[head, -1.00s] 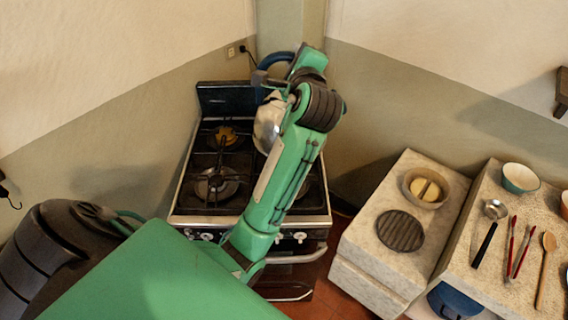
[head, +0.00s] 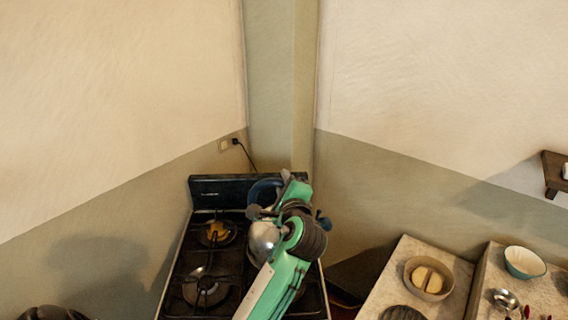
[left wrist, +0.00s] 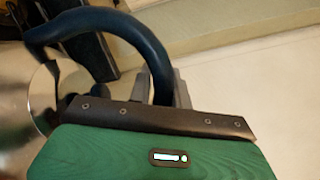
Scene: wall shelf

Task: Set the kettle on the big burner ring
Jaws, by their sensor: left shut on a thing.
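The silver kettle (head: 263,238) with its blue handle (head: 262,190) is over the right half of the black stove (head: 208,262) in the head view. My left gripper (head: 276,200) is shut on the handle. In the left wrist view, the handle (left wrist: 100,22) arches into the gripper jaws (left wrist: 163,92), and the shiny kettle body (left wrist: 25,95) is at the left. A front-left burner (head: 204,290) and a back-left burner (head: 215,234) show. My arm and the kettle hide the right-hand burners. I cannot tell whether the kettle touches the stove. My right gripper is out of view.
The stove's back panel (head: 230,187) stands close to the wall corner, with a socket and cord (head: 236,143) above. To the right, a counter carries a bowl (head: 428,278) and a dark round trivet (head: 402,313).

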